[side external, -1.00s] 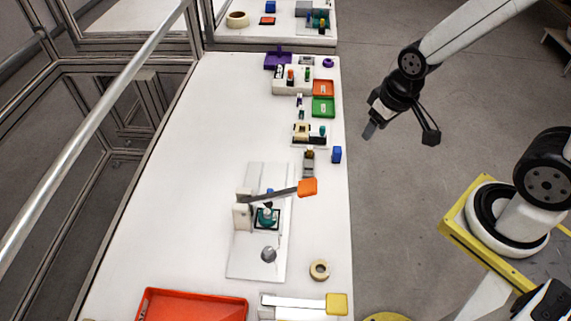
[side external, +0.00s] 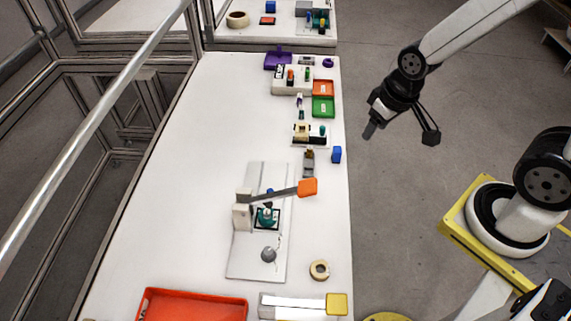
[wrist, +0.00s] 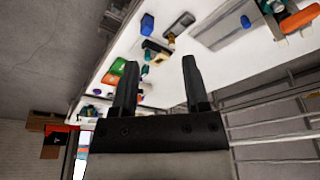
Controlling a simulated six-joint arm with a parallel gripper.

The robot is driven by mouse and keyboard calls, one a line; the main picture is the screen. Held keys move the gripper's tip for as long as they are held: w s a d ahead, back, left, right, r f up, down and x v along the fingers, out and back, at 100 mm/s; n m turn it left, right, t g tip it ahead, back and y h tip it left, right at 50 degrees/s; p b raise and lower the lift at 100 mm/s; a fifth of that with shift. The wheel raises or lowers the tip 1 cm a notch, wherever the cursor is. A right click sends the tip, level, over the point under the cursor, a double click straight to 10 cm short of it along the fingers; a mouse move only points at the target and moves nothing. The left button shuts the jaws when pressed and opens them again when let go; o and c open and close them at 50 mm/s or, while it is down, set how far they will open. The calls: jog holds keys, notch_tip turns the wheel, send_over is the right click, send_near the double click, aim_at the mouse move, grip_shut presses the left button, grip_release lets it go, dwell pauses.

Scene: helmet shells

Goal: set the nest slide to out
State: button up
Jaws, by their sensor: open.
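A pale fixture plate (side external: 243,262) lies on the white bench, with a press whose lever ends in an orange handle (side external: 308,187). Under the lever is a dark square nest (side external: 276,224) with a teal part (side external: 264,216) in it. A grey round knob (side external: 269,254) stands on the plate in front of the nest. I cannot tell the slide's position for sure. The orange handle also shows in the wrist view (wrist: 299,20). My gripper (side external: 369,131) is off the bench's right side, above the floor, well apart from the fixture. Its fingers are open and empty in the wrist view (wrist: 160,62).
A tape roll (side external: 319,270), a yellow-ended bar (side external: 337,304) and a red tray (side external: 193,306) lie near the fixture. A blue block (side external: 337,154), green tray (side external: 323,107) and orange tray (side external: 323,88) line the bench's right edge. The bench's left side is clear.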

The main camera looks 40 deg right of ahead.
jog(key=n+g, duration=0.3)
jog(key=n, duration=1)
send_over(271, 190)
notch_tip(271, 190, down, 11)
jog(key=shift+r, duration=0.1)
jog(key=shift+f, duration=3.95)
grip_shut()
